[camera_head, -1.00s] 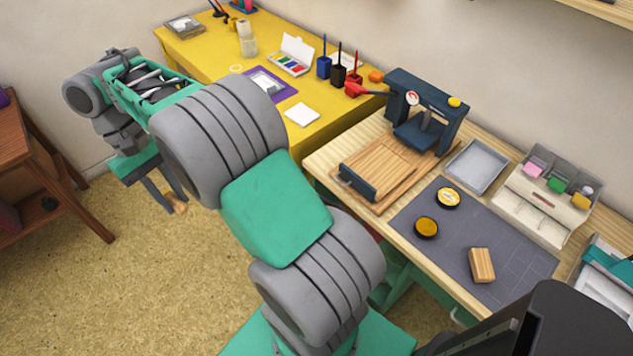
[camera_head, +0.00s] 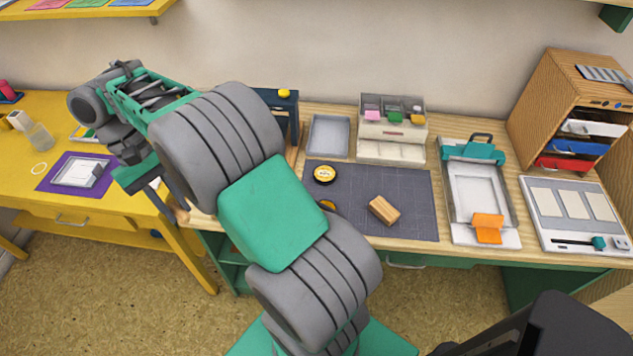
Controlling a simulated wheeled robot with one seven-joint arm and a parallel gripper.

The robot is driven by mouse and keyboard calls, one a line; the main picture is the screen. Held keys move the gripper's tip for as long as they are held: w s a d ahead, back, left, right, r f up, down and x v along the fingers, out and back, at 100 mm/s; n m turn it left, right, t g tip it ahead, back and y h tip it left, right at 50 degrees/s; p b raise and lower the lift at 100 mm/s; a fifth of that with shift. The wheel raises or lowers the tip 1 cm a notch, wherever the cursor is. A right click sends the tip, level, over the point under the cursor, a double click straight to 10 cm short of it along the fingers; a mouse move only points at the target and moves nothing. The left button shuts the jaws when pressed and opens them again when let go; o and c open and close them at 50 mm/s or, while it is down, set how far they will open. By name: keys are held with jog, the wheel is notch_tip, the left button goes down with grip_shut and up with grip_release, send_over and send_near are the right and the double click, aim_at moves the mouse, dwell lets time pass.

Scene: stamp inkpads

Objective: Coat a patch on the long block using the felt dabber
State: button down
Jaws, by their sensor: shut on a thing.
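The long block (camera_head: 384,210) is a light wooden block lying on the dark grey gridded mat (camera_head: 412,188). My gripper (camera_head: 176,208) is at the left, low beside the gap between the yellow table and the wooden bench, well left of the block. It is shut on a small tan thing, apparently the felt dabber (camera_head: 183,216); its end is small and partly hidden by my arm. A second yellow-orange tin (camera_head: 327,205) is mostly hidden behind my arm.
A grey metal tray (camera_head: 328,136) and a white stamp rack (camera_head: 391,153) stand behind the mat. A teal-clamped frame (camera_head: 478,195) is right of it. The yellow table (camera_head: 75,212) is at the left. The mat's right part is clear.

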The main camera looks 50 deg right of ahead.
jog(key=s+d+f+m+g+y+p, duration=0.2)
jog(key=s+d+f+m+y+p, duration=0.1)
jog(key=s+d+f, duration=0.85)
jog(key=s+d+f+m+g+y+p, duration=0.35)
jog(key=s+d+f, duration=0.55)
jog(key=s+f, duration=0.4)
jog(key=s+d+r+n+g+h, duration=0.1)
jog(key=s+d+r+n+h, duration=0.1)
jog(key=s+d+n+h, duration=0.25)
jog(key=s+d+r+n+g+h, duration=0.2)
jog(key=s+d+r+h, duration=0.1)
jog(key=s+d, duration=0.35)
jog(key=d+r+n+t+h, duration=0.2)
jog(key=d+r+n+h, duration=0.5)
jog(key=d+r+h, duration=0.25)
jog(key=shift+g, duration=0.25)
jog(key=f+b, duration=0.3)
jog(key=f, duration=0.1)
jog(key=a+f+b, duration=0.1)
jog(key=f+b, duration=0.1)
jog(key=shift+w+f+b, duration=0.3)
jog(key=shift+f+b, duration=0.05)
jog(key=shift+f, duration=0.05)
